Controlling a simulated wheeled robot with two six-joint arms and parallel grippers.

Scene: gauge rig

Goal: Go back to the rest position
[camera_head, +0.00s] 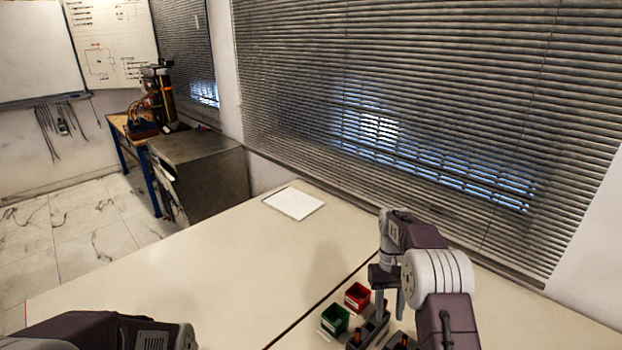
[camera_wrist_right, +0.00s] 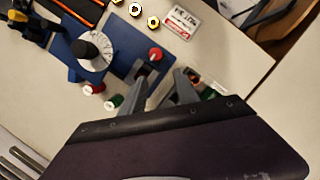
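My right gripper (camera_head: 390,304) points down at the right of the table in the head view, just beside a green bin and a red bin. In the right wrist view its two fingers (camera_wrist_right: 160,84) stand apart with nothing visible held between them. A blue board with a white dial and black knob (camera_wrist_right: 90,50) lies beyond the fingers, with a red knob (camera_wrist_right: 155,53) near the fingertips. Only part of my left arm shows at the bottom left of the head view; its gripper is out of the picture.
The green bin (camera_head: 335,319) and red bin (camera_head: 357,296) stand on the table (camera_head: 220,270). A white sheet (camera_head: 293,203) lies near its back edge. The table's left and middle are clear. Window blinds (camera_head: 420,110) rise behind; a grey cabinet (camera_head: 205,175) stands beyond the table.

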